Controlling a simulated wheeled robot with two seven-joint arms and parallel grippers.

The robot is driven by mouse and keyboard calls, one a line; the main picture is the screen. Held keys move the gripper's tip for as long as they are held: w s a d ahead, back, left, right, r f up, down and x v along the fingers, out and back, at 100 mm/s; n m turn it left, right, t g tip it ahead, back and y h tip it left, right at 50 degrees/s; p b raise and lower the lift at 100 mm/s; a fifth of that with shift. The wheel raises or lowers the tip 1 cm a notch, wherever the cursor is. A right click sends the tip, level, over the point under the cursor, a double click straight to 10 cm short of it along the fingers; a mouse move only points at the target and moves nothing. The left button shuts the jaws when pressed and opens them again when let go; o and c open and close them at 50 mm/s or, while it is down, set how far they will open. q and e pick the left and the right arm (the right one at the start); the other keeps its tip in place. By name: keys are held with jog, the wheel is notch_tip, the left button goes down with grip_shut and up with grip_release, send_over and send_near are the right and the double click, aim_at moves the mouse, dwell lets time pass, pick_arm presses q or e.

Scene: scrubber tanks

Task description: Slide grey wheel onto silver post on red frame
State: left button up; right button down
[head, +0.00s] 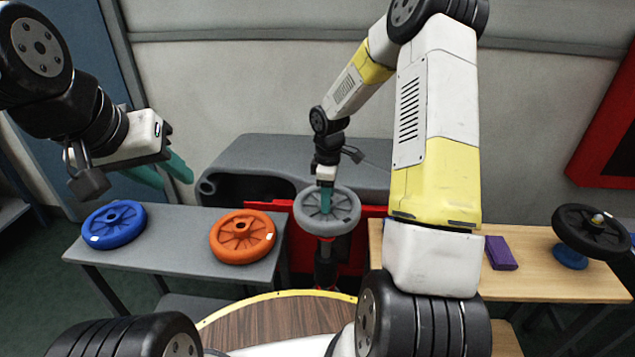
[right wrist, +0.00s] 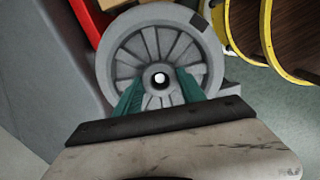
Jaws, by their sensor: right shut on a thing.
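The grey wheel (head: 343,222) is in the middle of the head view, lying about flat at the front of the red frame (head: 371,235). My right gripper (head: 326,205) comes down from above and is shut on the wheel near its hub. In the right wrist view the spoked grey wheel (right wrist: 122,62) fills the middle, with teal fingers at the hub. A bright round spot, seemingly the silver post's tip (right wrist: 160,79), shows in the hub hole. How deep the post sits is hidden. My left gripper (head: 168,172) is open and empty at the left, above the grey table.
A blue wheel (head: 114,225) and an orange wheel (head: 243,237) lie on the grey table (head: 175,245). On the wooden table (head: 540,278) at right are a purple block (head: 501,253) and a black wheel (head: 580,235) on a blue stand. A grey scrubber body (head: 270,155) stands behind.

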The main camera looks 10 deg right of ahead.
jog(key=shift+f, duration=1.75)
dwell(4.2)
jog(key=c, duration=0.6)
grip_release()
jog(key=shift+f, duration=0.1)
jog(key=shift+r, duration=0.35)
jog(key=shift+r, duration=1.2)
jog(key=shift+r, duration=0.1)
